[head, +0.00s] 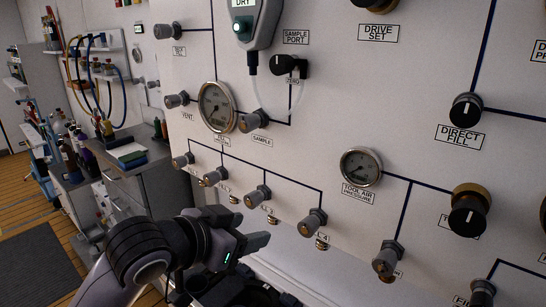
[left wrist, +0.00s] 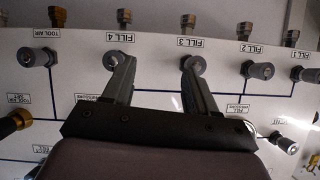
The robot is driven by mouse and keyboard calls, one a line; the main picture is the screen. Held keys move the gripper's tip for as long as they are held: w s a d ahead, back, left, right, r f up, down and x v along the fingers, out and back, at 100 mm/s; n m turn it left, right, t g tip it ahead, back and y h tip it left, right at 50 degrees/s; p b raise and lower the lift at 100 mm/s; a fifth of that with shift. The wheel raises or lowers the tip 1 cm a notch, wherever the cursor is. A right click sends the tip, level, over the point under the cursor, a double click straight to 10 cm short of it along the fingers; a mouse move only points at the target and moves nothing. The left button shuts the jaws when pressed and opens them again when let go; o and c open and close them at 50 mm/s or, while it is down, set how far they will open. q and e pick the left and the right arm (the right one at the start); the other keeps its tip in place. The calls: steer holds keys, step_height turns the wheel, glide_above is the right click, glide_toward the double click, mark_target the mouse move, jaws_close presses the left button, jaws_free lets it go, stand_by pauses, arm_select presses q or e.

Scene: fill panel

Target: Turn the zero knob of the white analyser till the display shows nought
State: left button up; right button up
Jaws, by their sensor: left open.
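The white analyser (head: 258,22) hangs at the top of the panel in the head view, its top cut off by the frame edge. The visible bottom of its display (head: 243,3) reads "DRY"; no number shows. A green light glows below it. A black knob (head: 288,66) with a small "ZERO" label sits just right of its lower end. My left gripper (head: 262,240) is low in front of the panel, well below the knob. In the left wrist view the left gripper (left wrist: 158,62) is open and empty, its fingertips by the Fill 4 and Fill 3 valves. The right gripper is not in view.
The panel carries several grey valves, a large gauge (head: 216,107), a tool air pressure gauge (head: 361,167) and a direct fill knob (head: 466,110). A pale looped line (head: 297,98) hangs below the black knob. The Fill 4 valve (head: 312,223) juts out near my gripper.

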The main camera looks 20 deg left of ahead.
arm_select(q)
step_height(320, 180, up, 12)
steer(key=w+m+t+h, duration=0.1)
steer(key=w+t, duration=0.1)
steer(key=w, duration=0.1)
steer(key=m+t+h, duration=0.2)
steer(key=t, duration=0.1)
glide_toward(277, 65)
steer(key=w, duration=0.2)
steer(key=x, duration=0.2)
steer(key=p+x, duration=0.1)
steer(key=x, duration=0.4)
steer(key=shift+d+p, duration=0.4)
steer(key=c, duration=1)
steer(key=shift+m+g, duration=0.3)
steer(key=shift+m, duration=1.6)
steer(key=shift+c, duration=0.2)
